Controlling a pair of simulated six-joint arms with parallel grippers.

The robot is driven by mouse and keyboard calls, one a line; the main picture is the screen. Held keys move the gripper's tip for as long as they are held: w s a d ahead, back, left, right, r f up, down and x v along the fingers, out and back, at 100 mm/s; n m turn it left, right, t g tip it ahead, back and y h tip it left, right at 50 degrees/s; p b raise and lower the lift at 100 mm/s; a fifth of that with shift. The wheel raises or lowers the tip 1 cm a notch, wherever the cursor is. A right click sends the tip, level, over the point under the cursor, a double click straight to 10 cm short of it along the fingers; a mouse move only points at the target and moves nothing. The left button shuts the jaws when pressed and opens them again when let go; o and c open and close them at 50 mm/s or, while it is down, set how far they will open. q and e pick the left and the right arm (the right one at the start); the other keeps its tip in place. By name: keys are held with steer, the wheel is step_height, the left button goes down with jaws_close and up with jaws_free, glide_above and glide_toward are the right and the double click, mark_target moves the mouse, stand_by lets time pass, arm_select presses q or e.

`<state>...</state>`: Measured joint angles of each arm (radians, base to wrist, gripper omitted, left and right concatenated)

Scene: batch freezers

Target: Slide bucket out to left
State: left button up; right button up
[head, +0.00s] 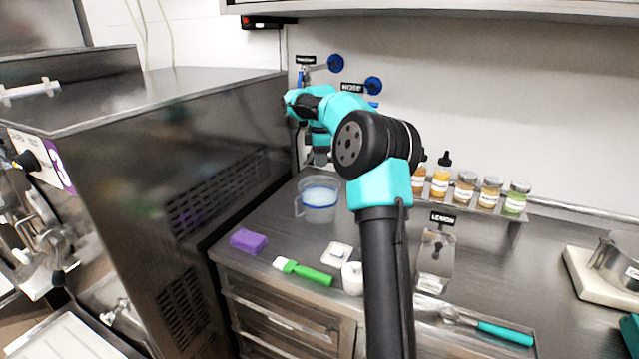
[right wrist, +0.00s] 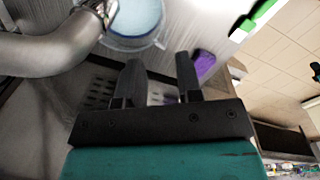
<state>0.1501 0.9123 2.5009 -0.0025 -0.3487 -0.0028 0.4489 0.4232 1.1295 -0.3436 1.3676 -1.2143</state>
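The bucket, a clear round tub with a blue band (head: 320,194), stands on the steel counter below the taps, close to the freezer's side. It also shows at the top of the right wrist view (right wrist: 138,40), upright with pale blue contents. My right arm reaches over the counter to the back wall, and its teal end is by the taps, above and behind the bucket. My right gripper (right wrist: 161,75) is open with nothing between its fingers, and is apart from the bucket. Its fingertips are hard to make out in the head view. My left gripper is not in view.
A curved metal pipe (right wrist: 55,52) is close beside the right gripper. The freezer's dark side wall (head: 210,150) rises left of the counter. A purple sponge (head: 248,241) and green brush (head: 305,271) lie in front of the bucket. Several bottles (head: 465,188) line the back.

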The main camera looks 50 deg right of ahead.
mark_target(320, 206)
steer(key=f, duration=1.1)
steer(key=w+d+f, duration=0.1)
steer(key=f, duration=0.4)
steer(key=shift+f, duration=0.4)
steer(key=shift+c, duration=0.5)
jaws_close()
